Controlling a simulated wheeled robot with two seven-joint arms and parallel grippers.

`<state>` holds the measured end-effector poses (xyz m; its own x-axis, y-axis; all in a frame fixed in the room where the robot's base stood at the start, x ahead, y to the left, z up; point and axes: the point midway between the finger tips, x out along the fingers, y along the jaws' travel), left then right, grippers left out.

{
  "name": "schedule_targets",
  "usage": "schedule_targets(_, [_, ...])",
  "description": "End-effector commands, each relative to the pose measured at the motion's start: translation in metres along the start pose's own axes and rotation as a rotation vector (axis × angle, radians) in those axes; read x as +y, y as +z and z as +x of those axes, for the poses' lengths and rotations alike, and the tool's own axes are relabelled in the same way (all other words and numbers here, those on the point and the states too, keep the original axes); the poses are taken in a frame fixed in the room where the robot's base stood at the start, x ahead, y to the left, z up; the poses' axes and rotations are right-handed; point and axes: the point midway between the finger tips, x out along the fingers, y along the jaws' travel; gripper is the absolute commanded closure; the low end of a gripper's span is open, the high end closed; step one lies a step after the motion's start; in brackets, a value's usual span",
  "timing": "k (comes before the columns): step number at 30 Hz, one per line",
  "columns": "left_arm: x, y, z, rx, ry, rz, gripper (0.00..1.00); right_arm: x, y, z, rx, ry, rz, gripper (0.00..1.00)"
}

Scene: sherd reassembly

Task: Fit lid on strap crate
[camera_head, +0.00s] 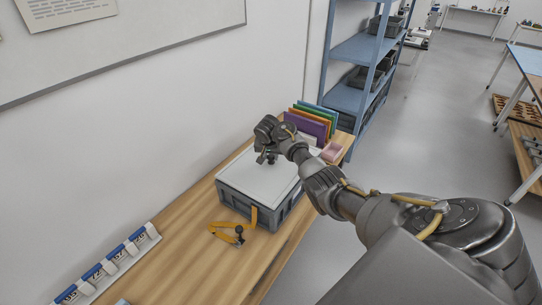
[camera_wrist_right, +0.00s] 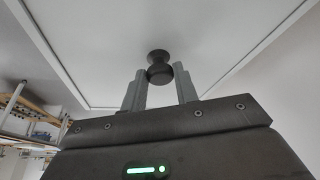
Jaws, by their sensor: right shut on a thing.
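A grey crate (camera_head: 232,203) stands on the wooden bench by the wall. A flat, pale lid (camera_head: 250,180) lies over its top; I cannot tell whether it is fully seated all round. My right gripper (camera_head: 266,158) is above the lid toward its far end, fingers pointing down. In the right wrist view the gripper (camera_wrist_right: 160,88) is shut on the lid's dark round knob (camera_wrist_right: 158,70), with a finger on each side. A yellow-orange strap (camera_head: 254,217) shows at the crate's near corner, and more strap (camera_head: 224,235) with a dark part lies on the bench. My left gripper is not in view.
Upright coloured folders (camera_head: 313,122) and a pink item (camera_head: 331,152) stand beyond the crate. A white rack with blue-labelled items (camera_head: 110,262) lies along the wall at near left. A blue shelf (camera_head: 355,48) stands behind.

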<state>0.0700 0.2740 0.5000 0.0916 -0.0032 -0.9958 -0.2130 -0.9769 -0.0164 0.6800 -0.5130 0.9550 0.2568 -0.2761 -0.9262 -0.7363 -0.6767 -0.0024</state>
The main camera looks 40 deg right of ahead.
Motion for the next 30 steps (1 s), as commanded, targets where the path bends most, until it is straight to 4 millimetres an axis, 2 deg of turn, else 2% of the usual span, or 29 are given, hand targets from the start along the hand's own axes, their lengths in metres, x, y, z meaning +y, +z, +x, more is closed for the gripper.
schedule_targets(30, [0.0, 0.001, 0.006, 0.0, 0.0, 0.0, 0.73, 0.0, 0.005, 0.013, 0.002, -0.001, 0.0, 1.0])
